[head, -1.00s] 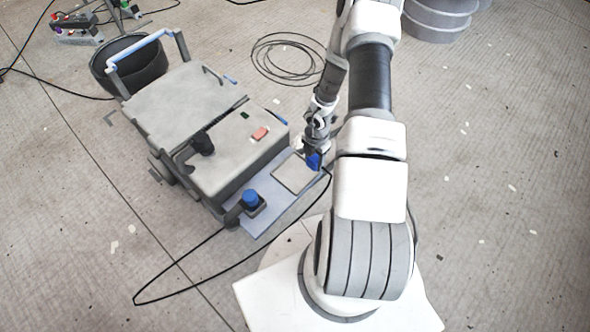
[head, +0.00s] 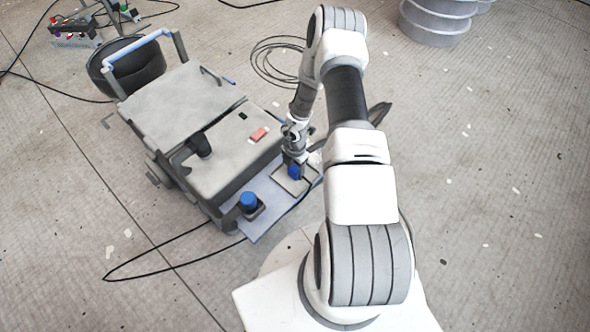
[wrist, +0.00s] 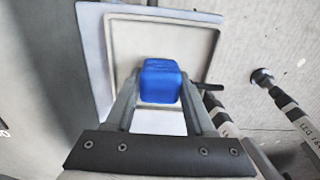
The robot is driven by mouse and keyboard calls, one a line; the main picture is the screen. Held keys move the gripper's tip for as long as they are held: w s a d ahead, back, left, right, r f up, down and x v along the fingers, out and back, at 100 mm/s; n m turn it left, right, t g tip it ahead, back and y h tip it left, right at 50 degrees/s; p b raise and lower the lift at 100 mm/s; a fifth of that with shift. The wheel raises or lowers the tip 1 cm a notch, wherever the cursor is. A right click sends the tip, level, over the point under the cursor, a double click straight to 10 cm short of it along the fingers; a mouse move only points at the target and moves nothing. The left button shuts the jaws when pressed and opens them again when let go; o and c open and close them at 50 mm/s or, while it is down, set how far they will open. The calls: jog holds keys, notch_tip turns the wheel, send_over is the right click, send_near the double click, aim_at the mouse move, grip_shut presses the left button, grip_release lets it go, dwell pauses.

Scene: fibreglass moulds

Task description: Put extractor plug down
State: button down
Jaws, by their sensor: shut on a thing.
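The blue extractor plug (head: 294,173) is held in my gripper (head: 294,165), just over the pale square pad (head: 307,187) on the light blue-grey board. My gripper is shut on the plug. I cannot tell whether the plug touches the pad. The plug's underside is hidden.
A grey machine (head: 215,172) stands left of the pad. A black cable (head: 165,270) loops over the floor. A coiled cable (head: 272,62) lies behind. A grey ribbed cylinder (head: 437,22) stands at the back right.

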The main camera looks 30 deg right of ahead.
jog(key=shift+f, duration=0.15)
jog(key=shift+c, duration=1.3)
grip_release()
